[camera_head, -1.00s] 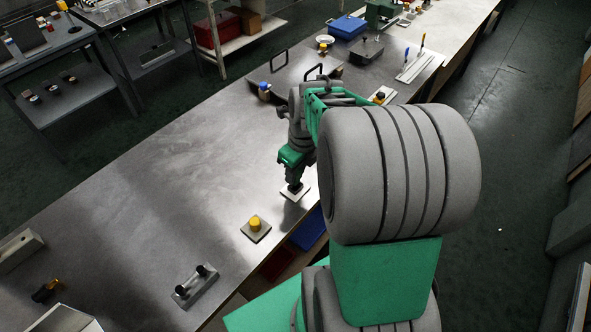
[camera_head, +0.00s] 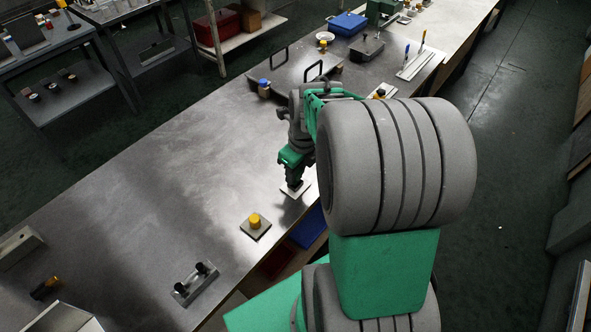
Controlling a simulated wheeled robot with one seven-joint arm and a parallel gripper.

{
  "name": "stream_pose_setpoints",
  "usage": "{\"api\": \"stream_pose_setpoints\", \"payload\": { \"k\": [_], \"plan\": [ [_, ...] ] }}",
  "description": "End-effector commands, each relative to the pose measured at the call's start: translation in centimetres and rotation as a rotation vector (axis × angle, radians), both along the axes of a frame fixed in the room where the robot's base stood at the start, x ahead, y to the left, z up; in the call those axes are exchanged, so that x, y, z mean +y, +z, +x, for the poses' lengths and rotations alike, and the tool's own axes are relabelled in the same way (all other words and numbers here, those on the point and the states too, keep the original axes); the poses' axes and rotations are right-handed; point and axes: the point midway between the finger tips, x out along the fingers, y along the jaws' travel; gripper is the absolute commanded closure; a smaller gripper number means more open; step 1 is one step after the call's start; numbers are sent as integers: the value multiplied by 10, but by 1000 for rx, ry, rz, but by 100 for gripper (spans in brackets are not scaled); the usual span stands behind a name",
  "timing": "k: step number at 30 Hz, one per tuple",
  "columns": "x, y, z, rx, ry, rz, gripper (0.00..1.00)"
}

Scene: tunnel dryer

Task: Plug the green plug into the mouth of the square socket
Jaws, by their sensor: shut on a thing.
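My gripper (camera_head: 294,184) points down at the near edge of the steel bench, right of the picture's middle. It is shut, directly over a pale square plate (camera_head: 302,191) that lies on the bench. The held piece between the fingers is too small and covered to make out; no green plug shows loose on the bench. The pale plate is partly hidden by the gripper, and I cannot see a socket mouth in it or tell whether the held piece touches it.
A yellow round piece (camera_head: 254,219) stands on a grey square plate left of my gripper. A grey block with two black knobs (camera_head: 196,283) lies nearer. Handled lids, a blue box (camera_head: 347,25) and tools stand farther back. The bench's left middle is clear.

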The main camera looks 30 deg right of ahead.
Motion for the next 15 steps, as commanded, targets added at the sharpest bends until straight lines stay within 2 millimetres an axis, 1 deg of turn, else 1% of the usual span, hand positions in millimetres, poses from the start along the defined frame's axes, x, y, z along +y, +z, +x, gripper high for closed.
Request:
{"api": "stream_pose_setpoints", "payload": {
  "k": [15],
  "plan": [
    [0, -14, 0, 2, 0, 0, 100]
  ]
}}
